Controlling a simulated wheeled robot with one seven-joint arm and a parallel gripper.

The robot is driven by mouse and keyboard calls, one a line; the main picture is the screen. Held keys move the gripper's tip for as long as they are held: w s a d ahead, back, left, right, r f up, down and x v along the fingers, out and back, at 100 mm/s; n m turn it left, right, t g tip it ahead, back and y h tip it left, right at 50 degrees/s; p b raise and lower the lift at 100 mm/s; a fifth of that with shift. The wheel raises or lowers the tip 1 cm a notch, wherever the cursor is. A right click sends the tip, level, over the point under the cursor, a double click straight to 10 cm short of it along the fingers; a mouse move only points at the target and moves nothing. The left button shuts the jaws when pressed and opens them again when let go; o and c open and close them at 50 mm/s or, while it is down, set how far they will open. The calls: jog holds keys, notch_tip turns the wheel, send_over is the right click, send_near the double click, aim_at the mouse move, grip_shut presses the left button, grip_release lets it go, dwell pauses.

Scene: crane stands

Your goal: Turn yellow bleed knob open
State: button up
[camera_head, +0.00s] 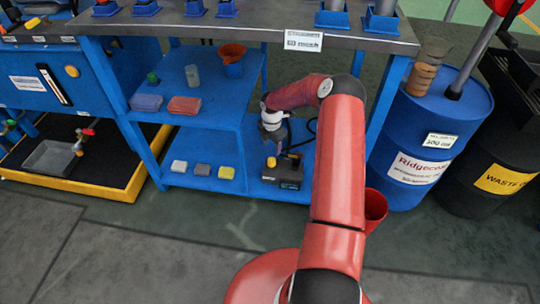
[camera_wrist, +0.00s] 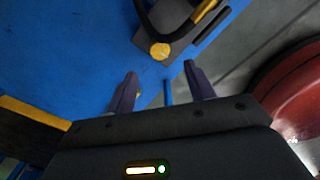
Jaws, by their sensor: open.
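The yellow bleed knob (camera_head: 271,161) sits on a small dark unit (camera_head: 287,176) on the low blue shelf. In the wrist view the round yellow knob (camera_wrist: 160,50) shows on the dark unit (camera_wrist: 177,18), beyond the fingertips and roughly centred between them. My gripper (camera_wrist: 160,73) is open and nothing is between its two fingers. In the head view my arm reaches over to the shelf and my gripper (camera_head: 276,140) points down just above the unit. The fingers look apart from the knob; the exact gap cannot be told.
A black hose or handle (camera_wrist: 170,30) curves beside the knob. The upper blue shelf (camera_head: 200,125) and bench legs are close to the arm. A blue drum (camera_head: 392,140) stands at right.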

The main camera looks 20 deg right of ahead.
aim_at(272, 160)
notch_tip(272, 160, down, 8)
jog(key=shift+r, duration=0.1)
jog(key=shift+c, duration=0.3)
jog(key=c, duration=0.9)
